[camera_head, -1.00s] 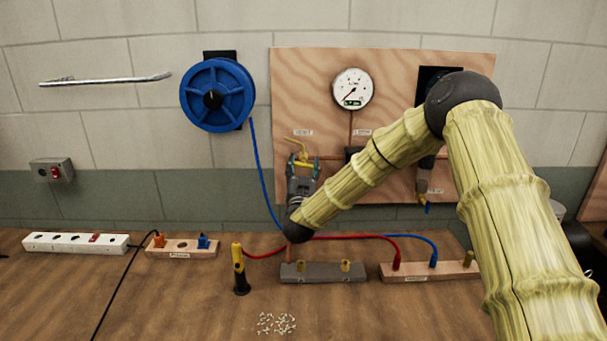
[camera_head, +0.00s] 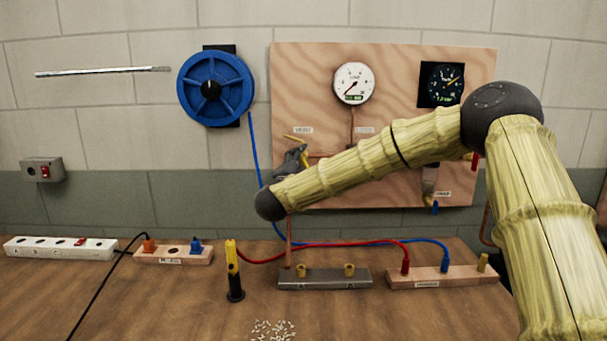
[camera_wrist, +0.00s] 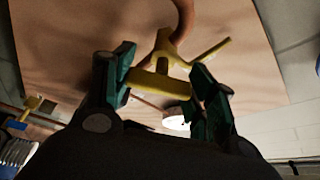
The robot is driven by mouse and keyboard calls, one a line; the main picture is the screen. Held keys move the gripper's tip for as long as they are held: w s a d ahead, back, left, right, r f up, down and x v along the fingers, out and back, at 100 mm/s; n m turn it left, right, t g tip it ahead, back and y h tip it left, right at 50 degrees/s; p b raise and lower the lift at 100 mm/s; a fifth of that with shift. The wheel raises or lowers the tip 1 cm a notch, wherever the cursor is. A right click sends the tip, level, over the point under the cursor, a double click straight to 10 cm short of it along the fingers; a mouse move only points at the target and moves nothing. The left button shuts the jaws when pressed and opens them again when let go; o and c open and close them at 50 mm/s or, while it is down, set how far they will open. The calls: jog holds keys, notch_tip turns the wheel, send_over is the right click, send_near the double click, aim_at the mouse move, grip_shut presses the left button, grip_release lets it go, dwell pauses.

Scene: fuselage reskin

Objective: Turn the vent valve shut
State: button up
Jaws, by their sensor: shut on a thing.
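The yellow vent valve (camera_head: 296,138) is at the left of the plywood board, beneath a small label. In the wrist view its yellow crossbar (camera_wrist: 160,84) lies between my green-padded fingers, with a thin yellow lever (camera_wrist: 211,50) reaching up to the right. My gripper (camera_wrist: 164,82) is shut on the crossbar; it also shows small and dark at the valve in the head view (camera_head: 291,158). My forearm and gripper hide the valve's lower part in the head view.
A white gauge (camera_head: 354,83) and a dark gauge (camera_head: 442,84) are on the board (camera_head: 390,60). A blue hose reel (camera_head: 215,88) hangs to the left. Below, the bench (camera_head: 150,300) bears a grey block (camera_head: 324,278), a yellow-black tool (camera_head: 233,270) and red and blue leads.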

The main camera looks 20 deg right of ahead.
jog(key=m+g+b, duration=0.2)
jog(key=m+b, duration=0.2)
jog(key=m, duration=0.1)
jog(key=shift+f, duration=0.1)
jog(key=shift+m, duration=0.3)
dwell(0.4)
jog(key=o, duration=1)
jog(key=shift+d, duration=0.1)
jog(key=shift+o, duration=0.2)
jog(key=v, duration=1.2)
jog(key=shift+r, duration=0.3)
jog(key=shift+s, duration=0.15)
